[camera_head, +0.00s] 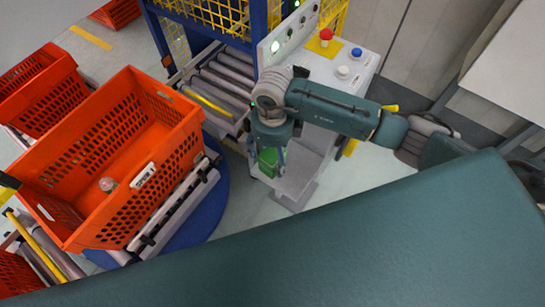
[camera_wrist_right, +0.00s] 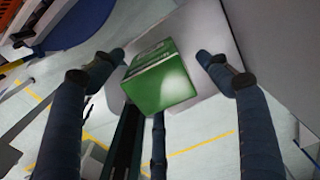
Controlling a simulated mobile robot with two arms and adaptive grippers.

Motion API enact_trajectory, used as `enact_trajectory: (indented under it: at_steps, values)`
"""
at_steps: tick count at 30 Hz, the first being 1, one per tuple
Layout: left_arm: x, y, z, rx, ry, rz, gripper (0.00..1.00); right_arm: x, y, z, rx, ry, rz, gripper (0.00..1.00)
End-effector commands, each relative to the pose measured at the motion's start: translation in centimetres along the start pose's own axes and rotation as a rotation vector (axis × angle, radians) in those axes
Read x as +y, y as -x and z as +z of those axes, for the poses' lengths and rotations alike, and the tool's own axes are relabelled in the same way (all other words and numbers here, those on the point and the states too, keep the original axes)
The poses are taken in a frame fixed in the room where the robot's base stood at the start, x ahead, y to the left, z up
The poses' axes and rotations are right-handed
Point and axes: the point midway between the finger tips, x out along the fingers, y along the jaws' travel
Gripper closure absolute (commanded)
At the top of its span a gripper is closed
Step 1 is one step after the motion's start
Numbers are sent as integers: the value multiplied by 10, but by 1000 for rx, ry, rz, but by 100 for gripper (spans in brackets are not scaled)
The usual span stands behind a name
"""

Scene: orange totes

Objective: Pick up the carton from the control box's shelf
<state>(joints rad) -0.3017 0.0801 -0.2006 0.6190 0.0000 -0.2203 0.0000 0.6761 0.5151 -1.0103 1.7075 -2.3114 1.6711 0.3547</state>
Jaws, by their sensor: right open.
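The green carton (camera_head: 268,162) sits on the grey shelf (camera_head: 294,191) of the control box (camera_head: 333,62), below its button panel. In the right wrist view the carton (camera_wrist_right: 162,80) lies between the fingers, on the pale shelf (camera_wrist_right: 208,32). My right gripper (camera_wrist_right: 164,56) is open, with a finger on each side of the carton and a visible gap at both sides. In the head view my right gripper (camera_head: 270,146) points down over the carton and hides part of it. My left gripper is out of view.
A large orange tote (camera_head: 150,140) with a small item inside stands on a roller stand at the left. A roller conveyor (camera_head: 222,78) and blue frame with yellow mesh stand left of the control box. Red (camera_head: 326,36) and blue buttons top the box.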

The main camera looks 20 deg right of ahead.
Motion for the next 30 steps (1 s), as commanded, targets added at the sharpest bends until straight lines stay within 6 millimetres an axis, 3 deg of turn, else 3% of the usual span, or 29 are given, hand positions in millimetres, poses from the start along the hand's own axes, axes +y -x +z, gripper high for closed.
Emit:
enact_trajectory:
  at_steps: [4, 13, 23, 30]
  values:
    - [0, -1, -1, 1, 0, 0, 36, 0, 0, 0, -1, 0, 0, 25]
    - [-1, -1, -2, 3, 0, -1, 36, 0, 0, 0, 0, 1, 0, 85]
    - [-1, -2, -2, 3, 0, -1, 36, 0, 4, 1, -3, 1, 0, 85]
    - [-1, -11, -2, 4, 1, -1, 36, -1, 32, 2, -7, 2, -3, 85]
